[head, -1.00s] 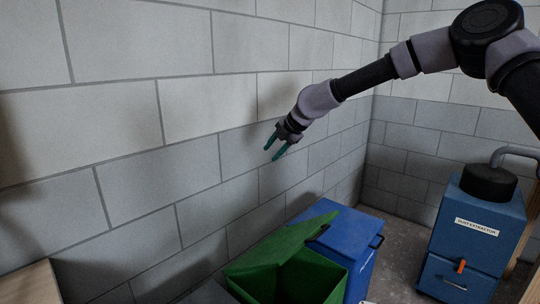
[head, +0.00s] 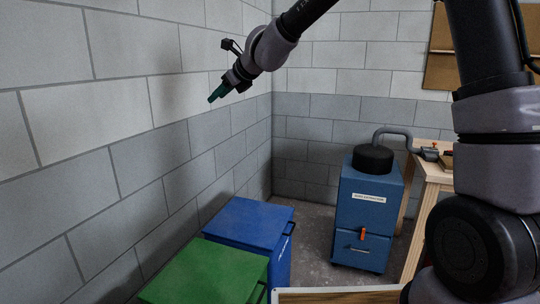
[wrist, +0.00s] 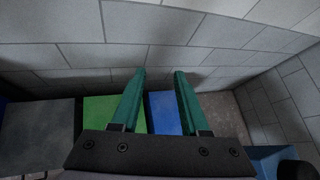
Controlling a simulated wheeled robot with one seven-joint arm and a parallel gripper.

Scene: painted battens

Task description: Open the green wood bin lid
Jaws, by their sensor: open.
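The green wood bin stands at the bottom of the head view, against the block wall. Its green lid (head: 205,270) looks flat and shut there, with the near end cut off by the picture edge. In the wrist view the green lid (wrist: 100,112) shows behind and left of the left finger. My gripper (head: 214,96) is high above the bins near the wall, well apart from the lid. In the wrist view my gripper (wrist: 160,74) is open, with nothing between its teal fingers.
A blue bin (head: 248,222) stands directly beyond the green one. A grey lid or surface (wrist: 38,130) lies left of it in the wrist view. A blue dust extractor (head: 362,210) and a wooden bench (head: 434,172) stand at the right. Bare floor (head: 312,240) lies between bins and extractor.

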